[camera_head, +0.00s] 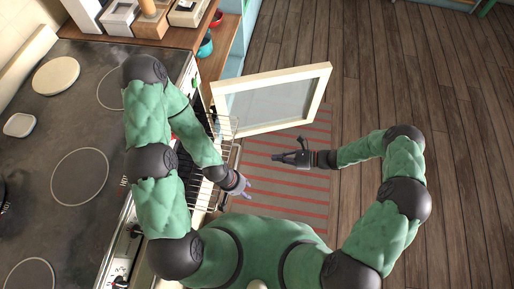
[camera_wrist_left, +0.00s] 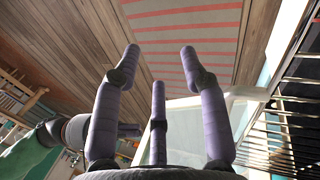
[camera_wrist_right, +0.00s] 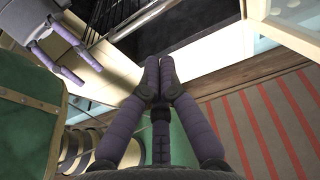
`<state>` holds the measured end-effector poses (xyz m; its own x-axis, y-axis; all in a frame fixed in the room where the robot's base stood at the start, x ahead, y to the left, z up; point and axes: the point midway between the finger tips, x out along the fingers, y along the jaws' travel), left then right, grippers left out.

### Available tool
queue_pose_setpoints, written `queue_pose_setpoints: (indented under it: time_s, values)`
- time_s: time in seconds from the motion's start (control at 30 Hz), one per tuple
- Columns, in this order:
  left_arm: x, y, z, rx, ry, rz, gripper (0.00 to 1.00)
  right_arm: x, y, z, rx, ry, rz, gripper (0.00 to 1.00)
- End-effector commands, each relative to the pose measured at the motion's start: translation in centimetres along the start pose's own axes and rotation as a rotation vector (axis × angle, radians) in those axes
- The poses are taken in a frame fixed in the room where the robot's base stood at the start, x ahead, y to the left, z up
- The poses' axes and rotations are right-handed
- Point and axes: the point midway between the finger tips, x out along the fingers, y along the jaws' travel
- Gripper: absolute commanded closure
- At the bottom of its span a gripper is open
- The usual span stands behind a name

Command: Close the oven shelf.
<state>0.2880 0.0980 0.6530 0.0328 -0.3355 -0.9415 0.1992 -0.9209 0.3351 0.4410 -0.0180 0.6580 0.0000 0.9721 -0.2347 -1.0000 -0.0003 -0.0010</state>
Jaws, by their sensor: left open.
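The oven shelf is a wire rack (camera_head: 226,126) sticking out of the oven front, partly hidden by my left arm in the head view. Its bars also show at the right of the left wrist view (camera_wrist_left: 280,130) and the top of the right wrist view (camera_wrist_right: 143,18). The white-framed glass oven door (camera_head: 272,98) stands open beyond it. My left gripper (camera_head: 246,189) is open and empty, near the rack's near end and apart from it. My right gripper (camera_head: 276,157) is shut and empty, to the right of the rack, over the striped mat.
A striped mat (camera_head: 280,194) lies on the wooden floor (camera_head: 440,100) before the oven. The floor to the right is clear.

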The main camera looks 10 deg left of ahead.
Motion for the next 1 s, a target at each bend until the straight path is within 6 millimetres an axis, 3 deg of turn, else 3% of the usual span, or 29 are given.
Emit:
queue_pose_setpoints:
  time_s: [0.27, 0.7, 1.0]
  values:
    - [0.5, -0.2, 0.0, -0.001, -0.001, 0.0, 0.57, 1.6, -0.9, 0.4, 0.009, -0.037, -0.023, 1.0]
    - [2.2, -0.8, -0.1, 0.0, 0.0, 0.0, 0.57, 9.6, -1.0, 0.5, 0.008, -0.033, -0.021, 1.0]
    - [3.2, -1.1, -0.1, 0.0, 0.0, 0.0, 0.57, 13.3, -1.1, 0.7, 0.008, -0.033, -0.023, 1.0]
